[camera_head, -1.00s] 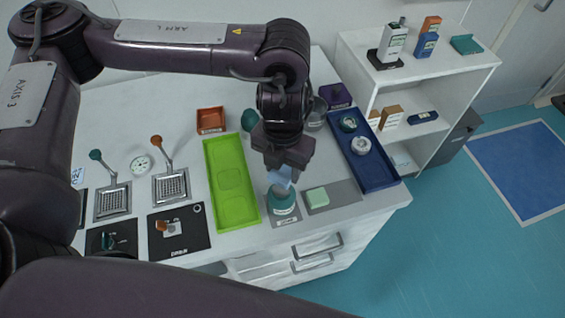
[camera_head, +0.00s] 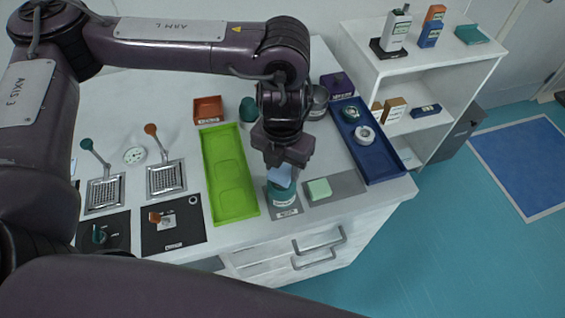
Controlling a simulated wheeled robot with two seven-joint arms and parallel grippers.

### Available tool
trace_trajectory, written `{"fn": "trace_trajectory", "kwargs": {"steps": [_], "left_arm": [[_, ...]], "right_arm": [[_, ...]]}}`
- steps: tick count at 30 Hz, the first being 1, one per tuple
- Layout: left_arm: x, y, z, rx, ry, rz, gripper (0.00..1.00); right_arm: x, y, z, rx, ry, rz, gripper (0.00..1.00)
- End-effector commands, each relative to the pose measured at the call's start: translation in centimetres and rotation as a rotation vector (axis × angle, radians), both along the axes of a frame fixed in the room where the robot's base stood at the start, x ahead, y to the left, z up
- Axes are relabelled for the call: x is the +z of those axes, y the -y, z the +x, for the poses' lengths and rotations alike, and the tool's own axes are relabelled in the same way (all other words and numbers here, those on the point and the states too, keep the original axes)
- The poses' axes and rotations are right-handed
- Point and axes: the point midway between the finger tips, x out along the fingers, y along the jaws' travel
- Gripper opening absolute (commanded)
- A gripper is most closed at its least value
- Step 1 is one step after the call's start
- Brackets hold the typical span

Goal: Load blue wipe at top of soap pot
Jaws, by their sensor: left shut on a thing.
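The soap pot (camera_head: 284,197) is a teal round pot with a pale label, standing on a grey mat near the table's front edge. The blue wipe (camera_head: 281,176) is a light blue cloth hanging at the pot's top. My left gripper (camera_head: 284,165) points down over the pot and is shut on the wipe. The wipe's lower edge overlaps the pot's top in the picture; I cannot tell whether it rests on it. The fingertips are partly hidden. My right gripper is not in view.
A pale green block (camera_head: 318,189) sits just right of the pot on a grey mat. A lime green tray (camera_head: 228,180) lies to the left. A blue tray (camera_head: 377,160) with round items lies to the right. A white shelf (camera_head: 440,70) stands beyond the table.

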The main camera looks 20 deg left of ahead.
Motion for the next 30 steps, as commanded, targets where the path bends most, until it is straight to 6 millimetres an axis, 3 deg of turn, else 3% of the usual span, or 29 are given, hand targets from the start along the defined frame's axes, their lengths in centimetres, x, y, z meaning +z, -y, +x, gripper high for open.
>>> {"fn": "trace_trajectory", "kwargs": {"steps": [30], "left_arm": [[-1.1,0.0,0.0,0.0,0.0,0.0,0.26]], "right_arm": [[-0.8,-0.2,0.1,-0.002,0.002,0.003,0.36]]}}
